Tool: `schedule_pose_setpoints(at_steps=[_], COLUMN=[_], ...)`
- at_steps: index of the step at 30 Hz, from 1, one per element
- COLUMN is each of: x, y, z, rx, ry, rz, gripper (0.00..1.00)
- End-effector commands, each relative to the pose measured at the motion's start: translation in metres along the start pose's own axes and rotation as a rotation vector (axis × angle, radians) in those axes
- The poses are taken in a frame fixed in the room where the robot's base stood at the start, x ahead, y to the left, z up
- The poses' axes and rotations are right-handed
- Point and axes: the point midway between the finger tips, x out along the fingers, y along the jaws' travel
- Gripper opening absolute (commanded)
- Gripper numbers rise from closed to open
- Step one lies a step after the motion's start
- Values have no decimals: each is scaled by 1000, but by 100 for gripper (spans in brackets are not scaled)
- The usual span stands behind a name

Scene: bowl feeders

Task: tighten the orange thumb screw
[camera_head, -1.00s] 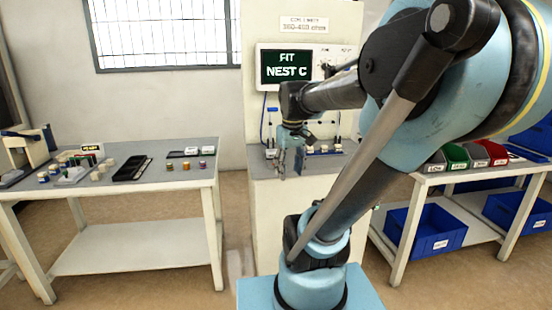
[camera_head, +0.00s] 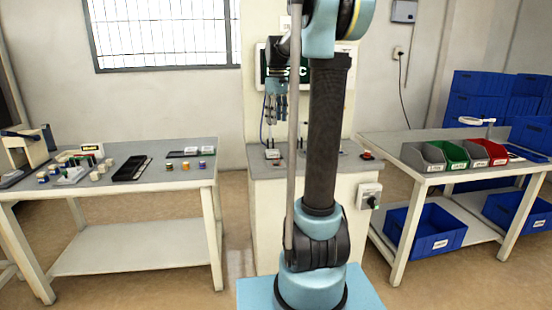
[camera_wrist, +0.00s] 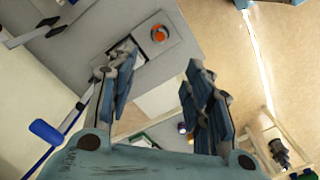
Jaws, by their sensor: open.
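A small round orange part (camera_wrist: 158,35), which looks like the orange thumb screw, sits on a grey plate on the station top in the wrist view.
A screen (camera_head: 274,70) stands behind my arm, partly hidden. A small fixture (camera_head: 272,154) is on the counter below my gripper. A table (camera_head: 130,190) with small parts is at left. Grey, green and red bins (camera_head: 450,153) are on a bench at right.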

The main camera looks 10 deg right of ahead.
Motion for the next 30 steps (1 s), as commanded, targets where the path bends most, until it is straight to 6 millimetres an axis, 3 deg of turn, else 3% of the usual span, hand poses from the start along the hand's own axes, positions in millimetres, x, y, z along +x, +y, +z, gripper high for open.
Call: schedule_pose_setpoints(at_steps=[8, 30], x=[26, 149], y=[2, 1], z=[-1, -1], rx=[-4, -3], ry=[-1, -1], rz=[-1, -1], gripper=[46, 46])
